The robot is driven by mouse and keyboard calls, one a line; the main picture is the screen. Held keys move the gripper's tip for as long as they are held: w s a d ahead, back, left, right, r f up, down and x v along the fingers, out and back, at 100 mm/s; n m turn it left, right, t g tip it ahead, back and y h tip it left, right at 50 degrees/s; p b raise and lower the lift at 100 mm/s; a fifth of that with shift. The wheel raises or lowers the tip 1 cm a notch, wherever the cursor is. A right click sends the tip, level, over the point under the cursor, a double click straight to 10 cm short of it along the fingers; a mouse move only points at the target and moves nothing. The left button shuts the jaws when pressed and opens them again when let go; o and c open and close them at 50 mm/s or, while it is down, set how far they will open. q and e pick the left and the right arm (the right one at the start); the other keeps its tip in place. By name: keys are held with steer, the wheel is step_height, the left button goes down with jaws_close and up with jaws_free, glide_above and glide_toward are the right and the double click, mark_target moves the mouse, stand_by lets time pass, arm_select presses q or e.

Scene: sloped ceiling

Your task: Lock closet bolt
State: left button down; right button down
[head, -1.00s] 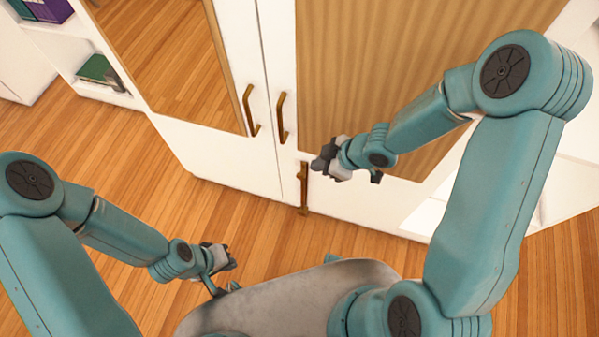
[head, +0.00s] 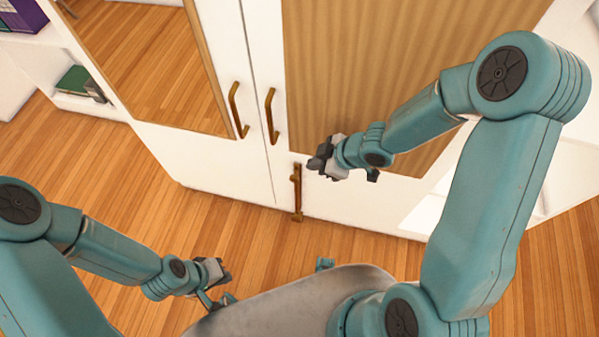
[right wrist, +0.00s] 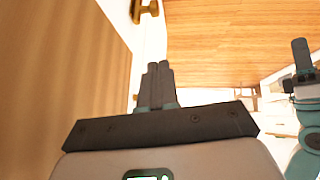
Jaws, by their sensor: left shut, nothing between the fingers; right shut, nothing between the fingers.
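The closet bolt (head: 297,192) is a narrow brass-coloured vertical piece low on the right closet door (head: 345,205), near the gap between the doors. Part of a brass piece, likely the bolt, shows at the top of the right wrist view (right wrist: 144,10). My right gripper (head: 319,164) is shut and empty, just right of the bolt's upper end in the head view and apart from it. Its closed fingers also show in the right wrist view (right wrist: 158,82). My left gripper (head: 226,275) is shut and empty, low over the floor, left of the bolt.
Two brass door handles, left (head: 238,110) and right (head: 271,116), sit above the bolt. The left closet door (head: 215,155) looks closed beside the right one. A white shelf (head: 95,108) with books stands at the far left. Wooden floor (head: 150,220) lies clear before the closet.

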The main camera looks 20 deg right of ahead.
steer(key=b, duration=0.6)
glide_above(297, 174)
steer(key=s+a, duration=0.1)
steer(key=s, duration=0.2)
step_height(297, 174, down, 8)
steer(key=f, duration=0.1)
steer(key=f+b, duration=0.1)
steer(key=f, duration=0.1)
steer(key=shift+w+d+f+b, duration=0.1)
steer(key=shift+w+b, duration=0.2)
steer(key=shift+b, duration=0.1)
steer(key=shift+f, duration=0.35)
steer(key=shift+d, duration=0.1)
step_height(297, 174, down, 5)
steer(key=b, duration=0.4)
steer(key=shift+r, duration=0.1)
steer(key=shift+s, duration=0.1)
